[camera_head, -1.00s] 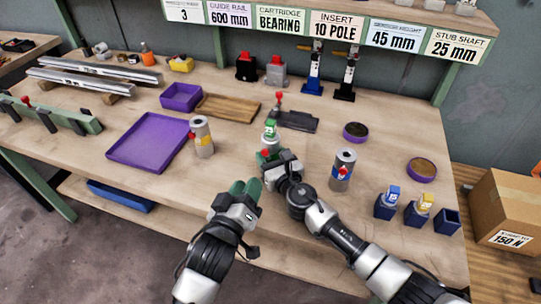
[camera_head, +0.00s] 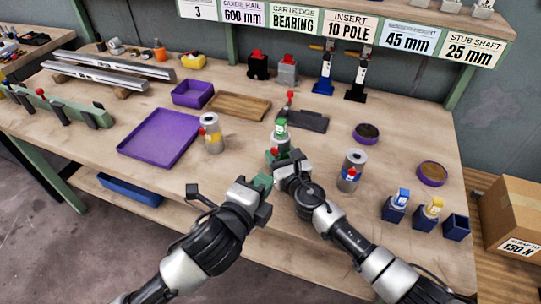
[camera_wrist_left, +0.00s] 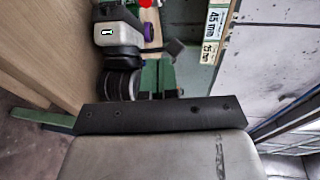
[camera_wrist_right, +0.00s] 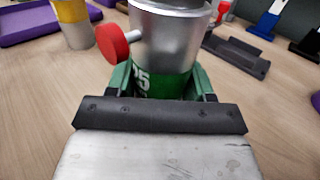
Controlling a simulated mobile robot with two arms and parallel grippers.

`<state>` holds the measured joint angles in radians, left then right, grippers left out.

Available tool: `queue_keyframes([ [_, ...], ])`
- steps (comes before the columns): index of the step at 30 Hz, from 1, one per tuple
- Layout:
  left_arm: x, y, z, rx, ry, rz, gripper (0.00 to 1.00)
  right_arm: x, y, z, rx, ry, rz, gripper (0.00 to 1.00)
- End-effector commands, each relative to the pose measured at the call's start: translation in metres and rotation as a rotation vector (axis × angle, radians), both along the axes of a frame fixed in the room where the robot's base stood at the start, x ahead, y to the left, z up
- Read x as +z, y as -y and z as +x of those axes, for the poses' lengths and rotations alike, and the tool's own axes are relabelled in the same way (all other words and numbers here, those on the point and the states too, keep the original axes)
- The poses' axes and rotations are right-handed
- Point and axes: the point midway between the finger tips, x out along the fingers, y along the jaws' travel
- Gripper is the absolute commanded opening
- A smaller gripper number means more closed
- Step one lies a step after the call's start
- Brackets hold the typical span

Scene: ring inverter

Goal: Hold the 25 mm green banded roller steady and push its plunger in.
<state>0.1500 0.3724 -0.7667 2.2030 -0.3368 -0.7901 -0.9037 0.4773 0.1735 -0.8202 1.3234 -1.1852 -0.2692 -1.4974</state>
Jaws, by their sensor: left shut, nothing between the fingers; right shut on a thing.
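The green banded roller (camera_wrist_right: 165,50) is a silver cylinder with a green band marked 25, upright between the green fingers of my right gripper (camera_wrist_right: 163,82). Its plunger (camera_wrist_right: 113,43), a red knob on a short rod, sticks out from its left side; it also shows in the head view (camera_head: 274,152). In the head view, a green labelled block (camera_head: 281,127) appears at the roller's top; the join is unclear. My left gripper (camera_head: 263,182) is shut and empty, just in front of the right gripper and apart from the plunger. The roller's lower part is hidden.
A yellow banded roller (camera_head: 213,138) stands to the left and a blue banded roller (camera_head: 352,170) to the right. A dark clamp fixture (camera_head: 308,121) lies behind. A purple tray (camera_head: 160,152) is at the left.

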Motion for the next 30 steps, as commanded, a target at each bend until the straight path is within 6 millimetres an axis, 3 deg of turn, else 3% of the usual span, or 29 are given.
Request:
queue_keyframes([
  [9,0.002,-0.014,-0.013,-0.139,0.275,0.788,0.00,-0.001,0.000,0.000,0.000,-0.002,-0.001,0.14],
  [15,0.001,-0.025,-0.019,-0.224,0.403,1.195,0.00,-0.001,0.000,0.000,0.000,-0.002,-0.001,0.14],
  [21,0.000,-0.032,-0.023,-0.275,0.464,1.407,0.00,-0.001,0.000,0.000,0.000,-0.002,-0.001,0.14],
  [30,0.000,-0.033,-0.023,-0.285,0.477,1.447,0.00,-0.001,0.000,0.000,0.000,-0.002,-0.001,0.14],
])
